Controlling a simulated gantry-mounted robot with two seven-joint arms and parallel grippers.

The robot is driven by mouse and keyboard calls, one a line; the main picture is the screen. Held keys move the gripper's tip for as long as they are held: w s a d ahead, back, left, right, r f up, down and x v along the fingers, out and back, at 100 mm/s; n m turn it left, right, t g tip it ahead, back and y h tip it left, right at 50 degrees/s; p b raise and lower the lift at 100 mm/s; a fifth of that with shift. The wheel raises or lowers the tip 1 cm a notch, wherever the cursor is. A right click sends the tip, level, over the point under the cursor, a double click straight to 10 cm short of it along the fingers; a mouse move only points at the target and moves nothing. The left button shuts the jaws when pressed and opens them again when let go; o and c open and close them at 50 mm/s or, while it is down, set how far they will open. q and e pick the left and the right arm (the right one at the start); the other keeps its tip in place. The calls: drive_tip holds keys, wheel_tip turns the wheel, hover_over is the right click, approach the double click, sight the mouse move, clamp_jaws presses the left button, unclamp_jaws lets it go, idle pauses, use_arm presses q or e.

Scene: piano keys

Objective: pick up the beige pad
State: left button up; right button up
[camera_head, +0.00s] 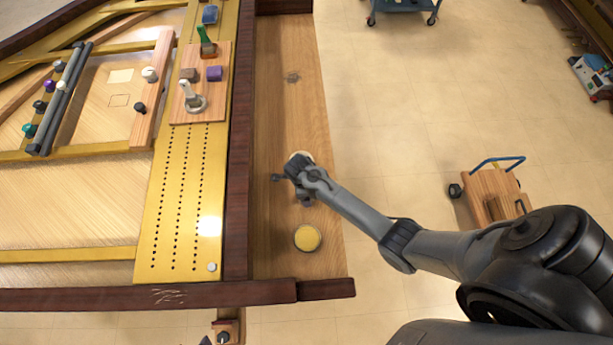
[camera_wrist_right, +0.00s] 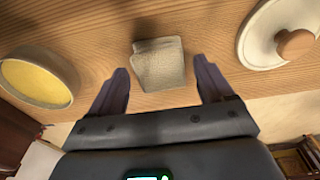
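The beige pad (camera_wrist_right: 158,64) is a small, rough-surfaced block on the wooden shelf (camera_wrist_right: 110,20). In the right wrist view it lies between and just ahead of my two open fingertips. My right gripper (camera_wrist_right: 161,66) is open and holds nothing; no finger visibly touches the pad. In the head view, my right gripper (camera_head: 291,177) hangs over the wooden ledge (camera_head: 285,110), and the pad is hidden beneath or behind it. My left gripper is not in view.
A yellow-filled round dish (camera_wrist_right: 38,80) lies left of the pad in the wrist view, and a white knobbed lid (camera_wrist_right: 270,35) lies right. The dish (camera_head: 307,238) shows near the ledge's front end. A dark red rail (camera_head: 238,150) borders the ledge; its far part is mostly clear.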

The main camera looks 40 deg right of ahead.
drive_tip(key=c, duration=0.9)
drive_tip(key=shift+c, duration=0.2)
drive_tip(key=shift+r, duration=0.1)
drive_tip(key=shift+r, duration=0.6)
wheel_tip(320, 180, up, 3)
drive_tip(key=shift+f+p, duration=0.2)
drive_tip(key=shift+p, duration=0.3)
drive_tip(key=s+d+r+p, duration=0.2)
drive_tip(key=s+d+r, duration=0.3)
drive_tip(key=s, duration=0.5)
drive_tip(key=shift+s+r, duration=0.2)
drive_tip(key=shift+r, duration=0.8)
drive_tip(key=shift+d, duration=0.1)
